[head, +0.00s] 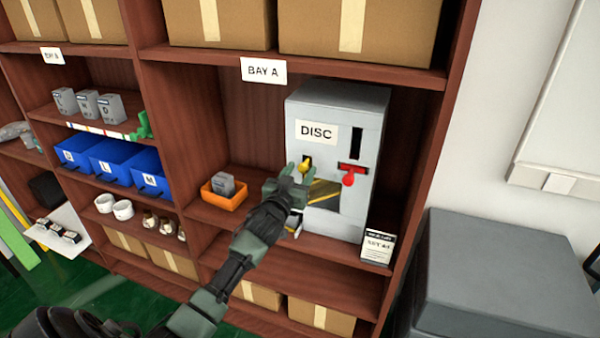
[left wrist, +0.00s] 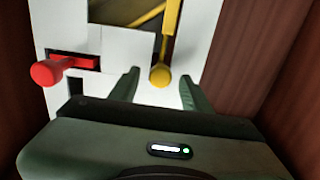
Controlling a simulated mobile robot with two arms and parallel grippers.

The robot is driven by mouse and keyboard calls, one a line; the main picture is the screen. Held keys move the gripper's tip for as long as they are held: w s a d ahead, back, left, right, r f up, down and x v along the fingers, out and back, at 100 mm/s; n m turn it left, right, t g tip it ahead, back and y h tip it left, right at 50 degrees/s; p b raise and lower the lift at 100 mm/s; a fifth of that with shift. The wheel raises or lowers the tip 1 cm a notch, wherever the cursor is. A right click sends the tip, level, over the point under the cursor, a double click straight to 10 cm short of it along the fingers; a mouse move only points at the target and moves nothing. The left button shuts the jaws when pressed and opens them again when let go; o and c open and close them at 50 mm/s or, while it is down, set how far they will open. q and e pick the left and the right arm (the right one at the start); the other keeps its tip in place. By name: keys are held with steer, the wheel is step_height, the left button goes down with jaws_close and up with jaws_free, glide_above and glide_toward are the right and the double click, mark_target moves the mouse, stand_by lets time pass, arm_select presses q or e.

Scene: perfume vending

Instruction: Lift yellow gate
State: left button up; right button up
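A grey dispenser box labelled DISC (head: 318,131) stands on the BAY A shelf. A yellow knob (head: 306,163) shows at the left of its front, with a black and yellow gate plate (head: 325,192) across the lower opening. My left gripper (head: 288,186) is in front of the box's left side and partly hides the yellow parts. In the left wrist view the gripper (left wrist: 158,77) is open, with one finger on each side of the yellow knob (left wrist: 160,76) and a gap at both sides. A yellow bar runs from the knob beside the opening. My right gripper is not in view.
A red lever knob (head: 348,180) sticks out right of the opening; it also shows in the left wrist view (left wrist: 47,72). An orange tray (head: 226,199) with a grey block stands left of the box. A small sign (head: 378,247) stands at the front right. Wooden shelf walls flank the bay.

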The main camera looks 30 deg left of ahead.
arm_select(q)
steer(key=shift+s+d+f, duration=0.1)
steer(key=shift+s+f, duration=0.1)
steer(key=shift+s, duration=0.3)
steer(key=b+v, duration=0.2)
steer(key=v, duration=0.4)
steer(key=shift+s+r, duration=0.15)
steer(key=shift+s, duration=0.2)
steer(key=shift+d, duration=0.15)
